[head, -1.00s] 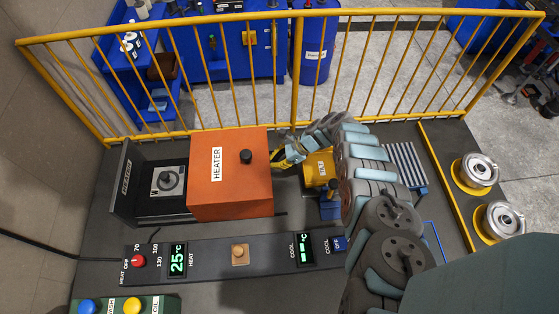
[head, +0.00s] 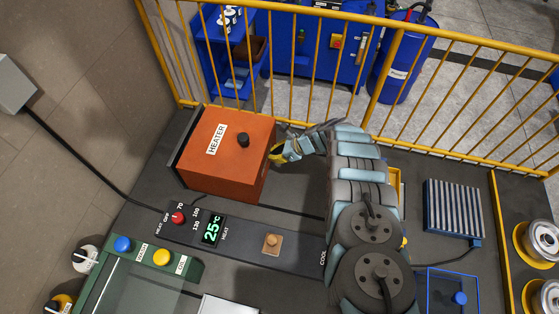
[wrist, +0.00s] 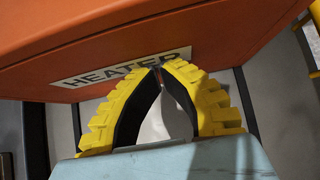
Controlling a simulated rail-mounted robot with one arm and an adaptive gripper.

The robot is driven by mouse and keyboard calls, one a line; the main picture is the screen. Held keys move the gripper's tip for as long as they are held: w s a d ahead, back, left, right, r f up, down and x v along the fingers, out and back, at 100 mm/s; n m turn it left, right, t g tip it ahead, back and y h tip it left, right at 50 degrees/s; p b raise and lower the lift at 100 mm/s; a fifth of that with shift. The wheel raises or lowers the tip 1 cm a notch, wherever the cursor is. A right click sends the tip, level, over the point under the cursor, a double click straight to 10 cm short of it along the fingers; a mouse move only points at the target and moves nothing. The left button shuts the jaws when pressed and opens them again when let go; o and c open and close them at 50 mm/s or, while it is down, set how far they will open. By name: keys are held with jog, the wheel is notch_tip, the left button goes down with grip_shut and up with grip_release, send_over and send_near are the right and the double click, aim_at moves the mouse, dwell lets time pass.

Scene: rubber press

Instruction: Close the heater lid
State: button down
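The orange heater lid (head: 232,165) is a box with a black knob (head: 243,139) and a HEATER label on top. It now sits against the dark upright plate (head: 190,138) at its left, and the heater's base and mold are hidden under it. My gripper (head: 274,157) is at the lid's right side, low, pointing left toward it. In the wrist view my yellow fingers (wrist: 160,68) meet at their tips with nothing between them. The tips overlap a HEATER label (wrist: 120,69) on the orange face (wrist: 130,35); I cannot tell whether they touch it.
A control panel with a red heat knob (head: 178,217), a 25°C display (head: 212,229) and a wooden knob (head: 272,243) lies in front. A yellow railing (head: 470,50) runs behind. A ribbed blue-framed cooler (head: 455,208) is at right, and a green button box (head: 150,270) at front left.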

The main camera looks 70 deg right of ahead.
jog(key=shift+w+a, duration=0.15)
jog(key=shift+w, duration=0.5)
jog(key=shift+s, duration=0.1)
jog(key=s, duration=0.2)
jog(key=s+d, duration=0.1)
jog(key=s, duration=0.1)
jog(key=shift+r, duration=0.1)
jog(key=v, duration=0.9)
jog(key=shift+s+r, duration=0.2)
jog(key=shift+s, duration=0.05)
